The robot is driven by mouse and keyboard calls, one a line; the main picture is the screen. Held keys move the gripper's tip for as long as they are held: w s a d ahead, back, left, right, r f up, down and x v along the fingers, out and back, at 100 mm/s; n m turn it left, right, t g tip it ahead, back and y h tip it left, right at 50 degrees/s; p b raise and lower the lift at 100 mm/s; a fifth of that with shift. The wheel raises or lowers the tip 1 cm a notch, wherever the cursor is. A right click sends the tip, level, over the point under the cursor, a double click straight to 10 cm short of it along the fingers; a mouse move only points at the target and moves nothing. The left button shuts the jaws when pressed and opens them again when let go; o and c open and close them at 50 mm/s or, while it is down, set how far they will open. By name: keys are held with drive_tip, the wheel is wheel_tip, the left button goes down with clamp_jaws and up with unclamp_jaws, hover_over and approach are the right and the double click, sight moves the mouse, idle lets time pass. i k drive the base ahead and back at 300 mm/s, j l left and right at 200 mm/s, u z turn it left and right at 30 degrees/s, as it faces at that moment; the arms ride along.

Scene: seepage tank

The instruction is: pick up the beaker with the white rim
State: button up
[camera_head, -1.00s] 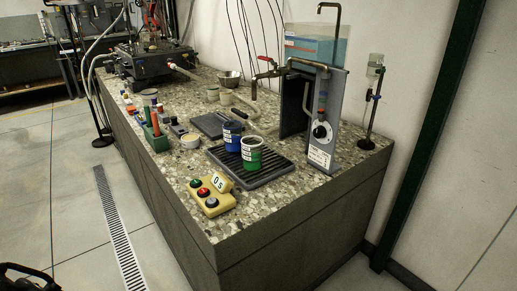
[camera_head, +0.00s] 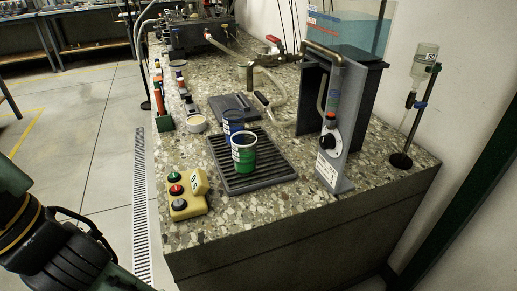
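A green beaker (camera_head: 244,157) with a white label and a pale, whitish rim stands upright on the black ribbed drip tray (camera_head: 275,172). A blue beaker (camera_head: 232,122) with a white label stands just behind it and slightly left, partly hidden by the green one. Its rim looks blue. I cannot tell whether the two beakers touch. Part of my arm shows at the lower left, apart from the bench. My gripper is not in view.
A yellow button box (camera_head: 190,196) sits at the front left. A grey stand with a dial (camera_head: 328,140) rises right of the tray, below a water tank (camera_head: 350,28). A clamp stand with a bottle (camera_head: 424,68) is at right.

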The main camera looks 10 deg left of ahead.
sight(243, 143)
drive_tip(key=i+l+u, duration=0.1)
drive_tip(key=l, duration=0.3)
drive_tip(key=i+l+u, duration=0.1)
drive_tip(key=l, duration=0.35)
drive_tip(key=i+l+u, duration=0.1)
drive_tip(key=i+l, duration=0.15)
drive_tip(key=l, duration=0.2)
drive_tip(key=i+l+u, duration=0.1)
drive_tip(key=l, duration=0.35)
drive_tip(key=i+l, duration=0.1)
drive_tip(key=l, duration=0.35)
drive_tip(key=u, duration=0.05)
